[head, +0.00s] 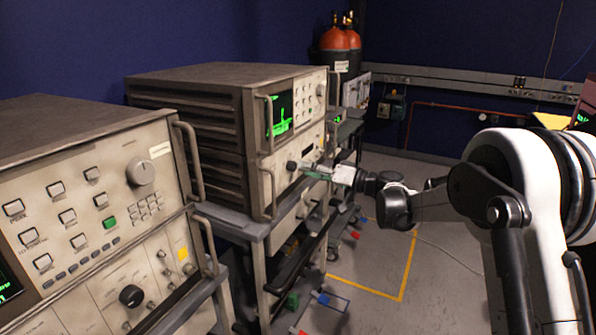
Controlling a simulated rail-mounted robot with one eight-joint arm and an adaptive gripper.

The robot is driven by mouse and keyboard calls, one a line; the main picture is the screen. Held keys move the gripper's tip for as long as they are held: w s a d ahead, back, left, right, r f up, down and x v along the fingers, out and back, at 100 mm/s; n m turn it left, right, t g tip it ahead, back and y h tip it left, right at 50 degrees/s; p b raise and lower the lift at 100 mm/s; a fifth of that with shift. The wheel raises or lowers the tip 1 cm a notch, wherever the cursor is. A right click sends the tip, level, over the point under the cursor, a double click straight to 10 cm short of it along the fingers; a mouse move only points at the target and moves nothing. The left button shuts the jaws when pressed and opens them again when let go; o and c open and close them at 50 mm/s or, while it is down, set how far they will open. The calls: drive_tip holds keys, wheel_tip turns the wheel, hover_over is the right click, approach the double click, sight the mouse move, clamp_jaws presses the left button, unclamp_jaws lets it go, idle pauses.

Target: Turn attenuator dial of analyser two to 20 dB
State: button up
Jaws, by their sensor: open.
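In the head view, an analyser (188,117) with a lit green screen (282,113) stands on a cart at mid-distance. My gripper (306,169) is in front of its lower front panel, coming from the right. It is open. A small dark round shape (291,165) sits at its tip, against the panel; I cannot tell whether it is a dial or a fingertip, or whether they touch. Another analyser (70,150) stands nearer at the left, with a large grey knob (141,171) and a black knob (131,296). Dial markings and analyser numbers are too small to read.
Metal handles (187,160) stick out from the front of the near analyser, and others (268,125) from the far one. Red-topped cylinders (340,38) stand at the back. The floor (385,258) right of the carts is mostly open, with yellow tape.

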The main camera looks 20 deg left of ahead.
sight(295, 167)
drive_tip(key=shift+w+a, duration=0.15)
drive_tip(key=shift+a, duration=0.8)
drive_tip(key=shift+w+a, duration=0.15)
drive_tip(key=shift+a, duration=0.8)
drive_tip(key=shift+c, duration=0.3)
clamp_jaws()
drive_tip(key=shift+m, duration=0.4)
drive_tip(key=m, duration=0.3)
drive_tip(key=shift+m, duration=2)
